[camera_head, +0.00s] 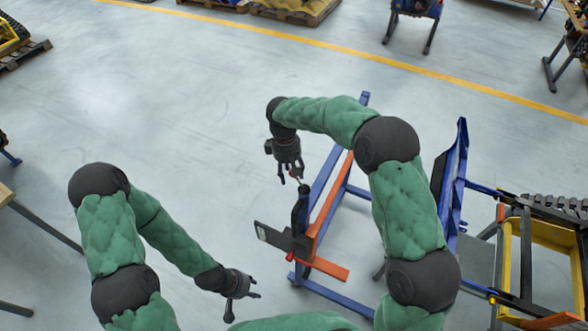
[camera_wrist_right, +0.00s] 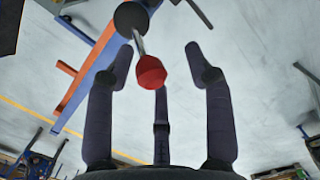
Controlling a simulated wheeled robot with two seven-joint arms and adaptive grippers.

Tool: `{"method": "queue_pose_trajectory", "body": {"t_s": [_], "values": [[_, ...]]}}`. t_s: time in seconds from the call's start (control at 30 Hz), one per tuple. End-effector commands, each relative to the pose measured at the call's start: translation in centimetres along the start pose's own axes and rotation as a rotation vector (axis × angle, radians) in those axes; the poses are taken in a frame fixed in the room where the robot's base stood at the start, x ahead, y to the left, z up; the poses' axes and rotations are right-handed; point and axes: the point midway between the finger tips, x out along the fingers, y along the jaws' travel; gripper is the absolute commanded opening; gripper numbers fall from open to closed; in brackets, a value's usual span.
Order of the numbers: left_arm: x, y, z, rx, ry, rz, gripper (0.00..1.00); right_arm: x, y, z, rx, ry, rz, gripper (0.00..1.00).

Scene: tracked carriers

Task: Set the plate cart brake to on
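The plate cart is most likely the blue and orange frame (camera_head: 325,205) on the floor in the middle of the head view. A dark post (camera_head: 300,208) rises from it. In the right wrist view, a lever with a red knob (camera_wrist_right: 149,72) sticks out from a dark round end (camera_wrist_right: 131,17). My right gripper (camera_head: 284,174) is just above the post, its three fingers spread. The knob shows between the finger tips, and no finger visibly closes on it. Whether one touches it I cannot tell. My left gripper (camera_head: 250,290) is low at left, open and empty, apart from the cart.
A dark plate with a pale end (camera_head: 274,236) and an orange bar (camera_head: 325,268) jut from the cart's near end. A blue upright frame (camera_head: 453,180) and a yellow frame (camera_head: 540,238) stand at right. Clear floor lies at left, with a yellow line behind.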

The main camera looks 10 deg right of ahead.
Motion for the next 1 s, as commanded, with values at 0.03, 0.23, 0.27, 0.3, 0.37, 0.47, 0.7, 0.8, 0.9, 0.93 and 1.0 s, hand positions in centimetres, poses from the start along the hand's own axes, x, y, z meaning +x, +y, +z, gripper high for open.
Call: {"method": "queue_pose_trajectory", "body": {"t_s": [0.03, 0.23, 0.27, 0.3, 0.37, 0.47, 0.7, 0.8, 0.9, 0.93, 1.0], "values": [[0.04, -0.02, -0.03, 0.000, 0.001, 0.000, 0.40, 0.10, -0.07, -0.05, 0.000, 0.001, -0.002, 0.49], [0.00, -0.01, -0.03, 0.000, 0.001, 0.000, 0.40, -0.28, 0.20, -0.12, 0.003, 0.008, 0.003, 0.49], [-0.01, -0.01, -0.03, 0.000, 0.001, 0.000, 0.40, -0.32, 0.23, -0.13, 0.003, 0.009, 0.003, 0.49], [-0.01, 0.00, -0.02, 0.000, 0.000, 0.000, 0.40, -0.37, 0.26, -0.13, 0.004, 0.009, 0.004, 0.49], [-0.02, 0.00, -0.01, 0.000, 0.000, 0.000, 0.40, -0.42, 0.29, -0.12, 0.004, 0.009, 0.004, 0.49], [-0.02, 0.00, -0.01, 0.000, 0.000, 0.000, 0.40, -0.46, 0.33, -0.09, 0.005, 0.009, 0.005, 0.49], [-0.03, 0.00, -0.02, 0.000, 0.000, 0.000, 0.40, -0.54, 0.41, -0.09, 0.005, 0.010, 0.006, 0.49], [-0.03, 0.01, -0.02, 0.000, 0.000, 0.000, 0.40, -0.56, 0.42, -0.08, 0.006, 0.010, 0.006, 0.49], [-0.04, 0.00, -0.03, 0.000, 0.001, 0.000, 0.40, -0.55, 0.43, -0.06, 0.006, 0.009, 0.006, 0.49], [-0.03, 0.00, -0.03, 0.000, 0.001, 0.000, 0.40, -0.55, 0.43, -0.06, 0.006, 0.009, 0.006, 0.49], [-0.03, 0.01, -0.04, 0.000, 0.001, 0.000, 0.40, -0.61, 0.43, -0.06, 0.006, 0.009, 0.006, 0.49]]}}
